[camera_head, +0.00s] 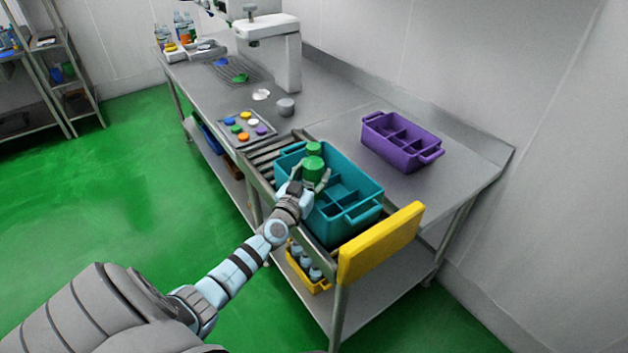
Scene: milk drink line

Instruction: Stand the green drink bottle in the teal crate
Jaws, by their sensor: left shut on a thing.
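The green drink bottle (313,164) is held by my left gripper (311,181) at the left end of the teal crate (361,216). A smaller green round part shows just above it; I cannot tell whether it is the bottle's cap or another thing. The fingers are shut around the bottle, which looks about upright. Its lower part is hidden by the gripper, so I cannot tell whether it touches the crate floor. The crate has dividers, and the compartments towards its right end look empty. My right gripper is not in view.
The teal crate sits on a roller conveyor (266,165) with a yellow end stop (381,243). A purple crate (437,153) stands behind on the steel table. A tray of coloured caps (226,123) and a grey cylinder (285,106) are to the left. A yellow crate of bottles is below.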

